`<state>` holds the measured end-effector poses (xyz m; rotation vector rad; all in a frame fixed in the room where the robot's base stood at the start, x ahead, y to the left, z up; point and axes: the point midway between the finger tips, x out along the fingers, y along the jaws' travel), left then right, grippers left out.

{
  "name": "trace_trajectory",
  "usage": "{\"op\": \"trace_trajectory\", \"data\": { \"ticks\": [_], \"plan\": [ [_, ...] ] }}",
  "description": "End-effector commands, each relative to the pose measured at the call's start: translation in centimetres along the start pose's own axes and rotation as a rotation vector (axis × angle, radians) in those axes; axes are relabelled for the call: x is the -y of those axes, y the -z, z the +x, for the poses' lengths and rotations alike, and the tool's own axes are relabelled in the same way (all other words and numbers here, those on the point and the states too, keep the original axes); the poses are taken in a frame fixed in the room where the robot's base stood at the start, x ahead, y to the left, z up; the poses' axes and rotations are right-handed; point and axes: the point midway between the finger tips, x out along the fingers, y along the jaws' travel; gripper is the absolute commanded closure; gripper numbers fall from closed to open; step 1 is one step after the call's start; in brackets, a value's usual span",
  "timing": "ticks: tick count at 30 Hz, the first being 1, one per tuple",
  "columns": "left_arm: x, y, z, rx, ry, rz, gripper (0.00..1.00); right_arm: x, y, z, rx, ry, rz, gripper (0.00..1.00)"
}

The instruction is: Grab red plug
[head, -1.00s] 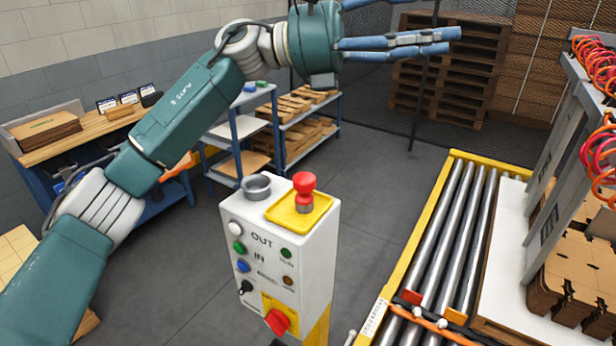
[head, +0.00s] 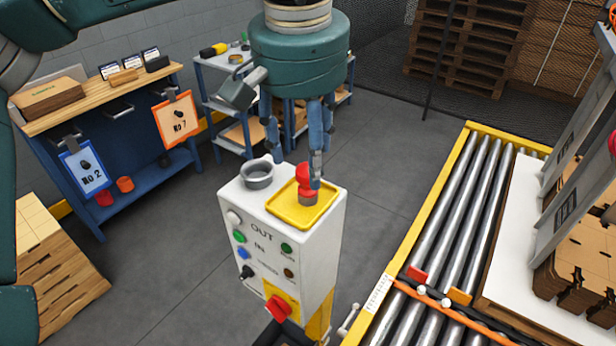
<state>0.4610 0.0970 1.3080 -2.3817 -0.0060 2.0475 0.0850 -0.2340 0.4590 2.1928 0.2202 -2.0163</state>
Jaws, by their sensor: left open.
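The red plug (head: 302,180) stands upright on a yellow square pad (head: 298,212) on top of the white control box (head: 262,240). My left gripper (head: 296,165) points down from above, open, with its blue fingers spread. One finger hangs left of the plug, over the rear of the box top. Another comes down in front of the plug's right side and hides part of it. Whether it touches the plug I cannot tell. My right gripper is out of view.
A grey ring-shaped socket (head: 256,173) sits beside the pad on the box top. A red switch (head: 278,309) sticks out low on the box front. A roller conveyor (head: 440,240) runs at right. A workbench (head: 98,98) stands at left, with open floor between.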

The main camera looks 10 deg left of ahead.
Motion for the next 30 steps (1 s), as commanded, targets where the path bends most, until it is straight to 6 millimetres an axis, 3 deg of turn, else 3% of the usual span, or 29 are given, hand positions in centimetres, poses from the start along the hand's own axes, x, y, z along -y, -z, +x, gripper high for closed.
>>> {"op": "trace_trajectory", "data": {
  "ticks": [9, 15, 21, 23, 29, 30],
  "plan": [
    [0.2, 1.1, 3.1, 0.003, 0.000, -0.001, 0.47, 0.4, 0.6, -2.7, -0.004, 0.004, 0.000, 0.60],
    [0.1, 1.0, 5.4, 0.001, -0.003, -0.002, 0.47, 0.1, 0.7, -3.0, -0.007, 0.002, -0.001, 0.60],
    [0.1, 1.0, 5.6, 0.001, -0.003, -0.003, 0.47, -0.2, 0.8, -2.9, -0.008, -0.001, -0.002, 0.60],
    [0.1, 1.0, 5.6, 0.001, -0.003, -0.003, 0.55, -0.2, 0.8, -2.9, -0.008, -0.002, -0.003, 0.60],
    [0.1, 1.0, 5.6, 0.000, -0.003, -0.003, 0.95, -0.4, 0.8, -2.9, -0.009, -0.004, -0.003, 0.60],
    [0.1, 1.0, 5.6, 0.000, -0.003, -0.003, 0.96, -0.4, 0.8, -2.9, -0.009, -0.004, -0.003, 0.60]
  ]
}}
